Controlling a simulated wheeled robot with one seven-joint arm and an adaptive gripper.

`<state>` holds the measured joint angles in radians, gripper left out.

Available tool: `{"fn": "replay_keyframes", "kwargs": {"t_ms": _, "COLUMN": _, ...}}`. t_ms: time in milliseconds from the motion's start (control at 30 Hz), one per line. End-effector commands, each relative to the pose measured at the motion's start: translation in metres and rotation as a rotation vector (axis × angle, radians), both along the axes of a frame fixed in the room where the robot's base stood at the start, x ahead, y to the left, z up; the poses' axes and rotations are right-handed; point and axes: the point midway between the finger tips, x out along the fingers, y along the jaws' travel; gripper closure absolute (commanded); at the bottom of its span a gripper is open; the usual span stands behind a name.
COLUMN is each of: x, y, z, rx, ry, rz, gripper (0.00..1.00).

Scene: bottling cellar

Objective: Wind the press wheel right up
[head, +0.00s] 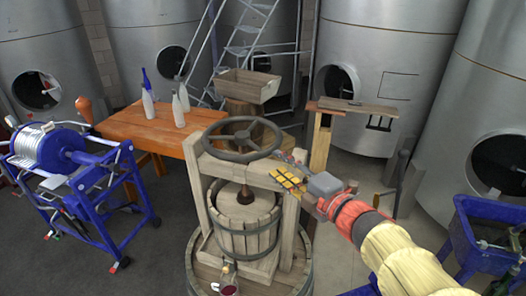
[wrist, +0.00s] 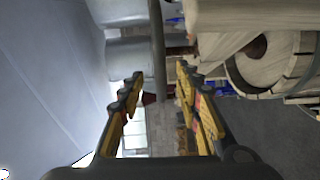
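The press wheel (head: 243,137) is a dark, spoked hand wheel lying flat just above the wooden crossbeam of the press. Its screw shows below the beam, with its brown foot (head: 245,195) down in the mouth of the slatted basket (head: 246,240). My gripper (head: 280,167) is at the wheel's right side, its yellow-padded fingers pointing towards the rim. In the wrist view my gripper (wrist: 157,88) is open. The wheel rim (wrist: 157,50) shows edge-on as a dark bar in the gap, with space on both sides. I cannot tell whether it lies between the fingertips or just beyond.
An orange table (head: 150,130) with bottles stands behind left. A blue-framed machine (head: 75,165) is at left, a blue bin (head: 490,235) at right, steel tanks behind.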

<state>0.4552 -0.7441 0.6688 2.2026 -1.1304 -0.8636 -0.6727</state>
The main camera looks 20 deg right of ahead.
Motion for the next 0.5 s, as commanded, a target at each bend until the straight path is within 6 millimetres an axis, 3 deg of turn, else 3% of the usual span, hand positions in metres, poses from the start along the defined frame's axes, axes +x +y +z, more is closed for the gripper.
{"fn": "replay_keyframes", "kwargs": {"t_ms": 167, "x": 0.009, "y": 0.008, "z": -0.002, "rx": -0.012, "ry": -0.006, "rz": 0.025, "gripper": 0.66}}
{"fn": "replay_keyframes", "kwargs": {"t_ms": 500, "x": 0.056, "y": 0.023, "z": -0.005, "rx": -0.009, "ry": -0.005, "rz": 0.023, "gripper": 0.66}}
